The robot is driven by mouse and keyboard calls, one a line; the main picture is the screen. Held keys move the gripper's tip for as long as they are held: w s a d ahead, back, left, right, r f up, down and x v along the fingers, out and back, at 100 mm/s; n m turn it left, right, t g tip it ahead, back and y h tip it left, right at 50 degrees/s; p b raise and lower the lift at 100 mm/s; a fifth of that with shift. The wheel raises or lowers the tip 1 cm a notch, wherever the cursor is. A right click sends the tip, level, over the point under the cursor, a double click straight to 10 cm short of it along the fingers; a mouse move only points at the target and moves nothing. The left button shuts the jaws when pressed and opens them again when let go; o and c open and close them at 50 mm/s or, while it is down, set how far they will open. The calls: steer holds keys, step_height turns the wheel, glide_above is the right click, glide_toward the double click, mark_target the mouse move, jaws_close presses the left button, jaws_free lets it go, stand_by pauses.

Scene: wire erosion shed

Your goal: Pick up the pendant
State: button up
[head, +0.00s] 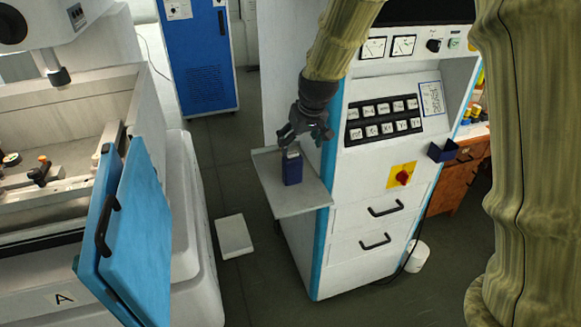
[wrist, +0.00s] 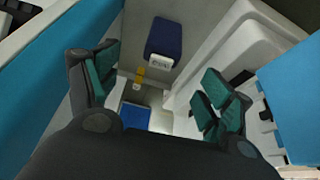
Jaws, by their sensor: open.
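The pendant (head: 292,168) looks like a dark blue block with a pale top end. It stands upright on a grey side shelf (head: 310,202) fixed to the white control cabinet. My gripper (head: 292,138) is just above the pendant in the head view and partly overlaps its top. In the wrist view the pendant (wrist: 165,38) lies beyond the fingers, toward the top of the picture, with its whitish end facing the camera. My gripper (wrist: 160,85) is open there, with nothing between its green-padded fingers. I see no contact with the pendant.
The control cabinet (head: 385,160) with buttons and a red knob stands right of the shelf. A blue door (head: 140,230) of the machine is at left. A white slab (head: 234,237) lies on the floor between. A blue cabinet (head: 197,55) stands behind.

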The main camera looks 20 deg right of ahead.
mark_target(295, 159)
steer(key=p+x, duration=0.1)
steer(key=x, duration=0.3)
steer(key=shift+d, duration=0.1)
steer(key=shift+s+a+p+x, duration=0.15)
steer(key=shift+p+x, duration=0.35)
steer(key=shift+x, duration=0.25)
steer(key=shift+s+a+p+x, duration=0.15)
steer(key=shift+p+x, duration=0.35)
steer(key=shift+x, duration=0.3)
steer(key=shift+p+x, duration=0.6)
steer(key=shift+x, duration=1.1)
steer(key=shift+s, duration=0.1)
steer(key=c, duration=1.3)
